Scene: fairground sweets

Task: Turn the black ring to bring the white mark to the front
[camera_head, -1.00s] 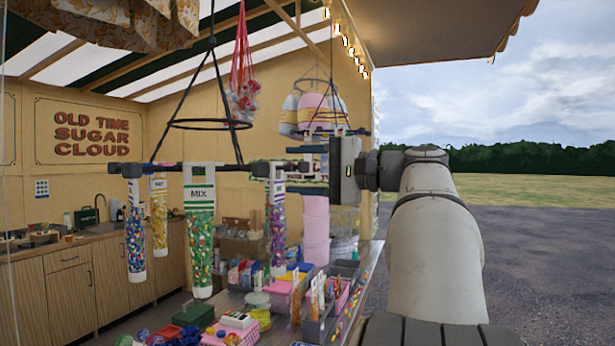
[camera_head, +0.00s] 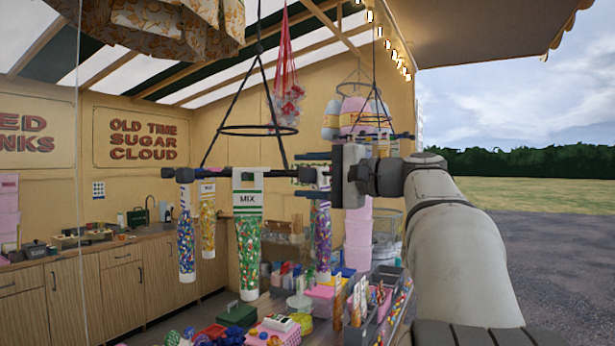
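A black ring (camera_head: 218,173) hangs at my camera's height, seen almost edge-on as a thin dark bar with knobs at both ends. Sweet tubes hang from it: a green MIX tube (camera_head: 248,245), a blue one (camera_head: 186,245), a yellow one (camera_head: 208,225) and a purple one (camera_head: 323,240). I cannot make out a white mark on the ring itself. My gripper (camera_head: 315,174) is at the ring's right end. Its two dark fingers are apart, one above and one below the right knob in the picture. I cannot tell whether they touch it.
A smaller black hoop (camera_head: 258,130) on slanting rods hangs above. A red net (camera_head: 287,100) hangs behind it. A counter with sweet boxes (camera_head: 380,285) lies below right, and wooden cabinets (camera_head: 125,285) stand at the back left. Another hanging rack (camera_head: 365,115) is behind my gripper.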

